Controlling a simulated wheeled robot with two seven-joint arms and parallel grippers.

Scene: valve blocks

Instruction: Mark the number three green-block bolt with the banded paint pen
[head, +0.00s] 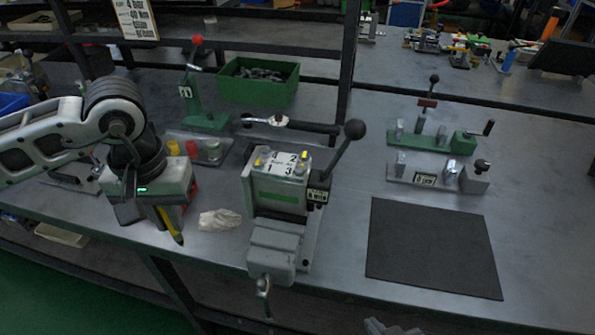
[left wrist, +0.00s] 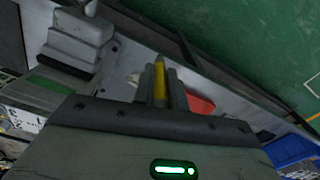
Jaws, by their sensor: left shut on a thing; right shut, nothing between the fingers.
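The green block (head: 279,193) is clamped in a grey vise, with a plate numbered 4, 2, 1, 3 on top. The number three bolt (head: 298,170) at its near right corner looks grey; yellow shows on bolts by 1 and 2. My left gripper (head: 170,212) is left of the block, shut on a yellow pen (head: 173,226) with dark parts, tilted tip down above the table's front edge. The pen also shows between the fingers in the left wrist view (left wrist: 160,80). My right gripper (head: 390,328) only just shows at the bottom edge, shut and empty.
A crumpled cloth (head: 220,220) lies between the left gripper and the vise. A black lever (head: 344,150) rises right of the block. Capped red, yellow and green items (head: 191,149) stand behind. A dark mat (head: 432,247) lies bare at right.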

